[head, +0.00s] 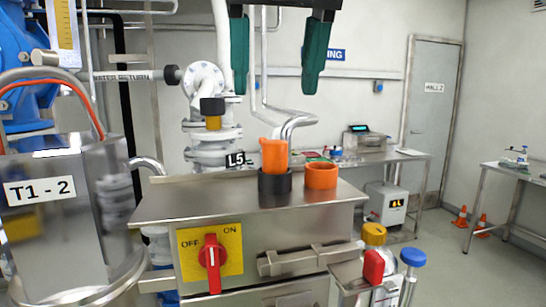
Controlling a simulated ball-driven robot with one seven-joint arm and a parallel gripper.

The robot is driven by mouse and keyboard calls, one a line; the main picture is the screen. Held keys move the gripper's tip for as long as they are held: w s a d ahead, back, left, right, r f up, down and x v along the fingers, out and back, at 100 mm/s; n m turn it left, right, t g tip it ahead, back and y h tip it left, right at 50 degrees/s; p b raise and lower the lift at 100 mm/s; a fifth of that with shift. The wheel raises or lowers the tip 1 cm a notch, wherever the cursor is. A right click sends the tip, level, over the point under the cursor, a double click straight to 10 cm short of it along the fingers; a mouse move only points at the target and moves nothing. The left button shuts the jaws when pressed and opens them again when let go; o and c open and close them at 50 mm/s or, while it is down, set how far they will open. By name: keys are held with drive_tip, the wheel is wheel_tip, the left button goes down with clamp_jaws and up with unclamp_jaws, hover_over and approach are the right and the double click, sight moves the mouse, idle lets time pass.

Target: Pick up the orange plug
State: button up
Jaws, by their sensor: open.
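The orange plug (274,155) stands upright in a black ring-shaped holder (275,187) on top of a steel cabinet (180,195). Its lower end is hidden inside the black holder. An orange ring-shaped socket (321,175) sits just to its right on the same top. My gripper (277,80) hangs at the top of the head view with its two green fingers spread wide and nothing between them. The fingertips are above the plug in the picture, apart from it, one to each side. I cannot tell the distance in depth.
A red switch (211,262) on a yellow plate is on the cabinet front, right of a steel tank (70,215) marked T1 - 2. Valves with yellow, red and blue caps (412,257) stand at the front right. White pipework (207,115) rises behind. Floor is open at right.

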sight(275, 142)
drive_tip(key=x, duration=0.4)
drive_tip(key=shift+w+f, duration=0.2)
drive_tip(key=shift+w+d+x, duration=0.15)
drive_tip(key=shift+x, duration=1.15)
drive_tip(key=shift+w+d+x, duration=0.1)
drive_tip(key=shift+w+x, duration=0.05)
drive_tip(key=shift+x, duration=1.15)
drive_tip(key=shift+r, duration=0.15)
drive_tip(key=c, duration=1.1)
drive_tip(key=shift+c, duration=0.2)
drive_tip(key=shift+r+p, duration=0.2)
drive_tip(key=shift+p, duration=0.1)
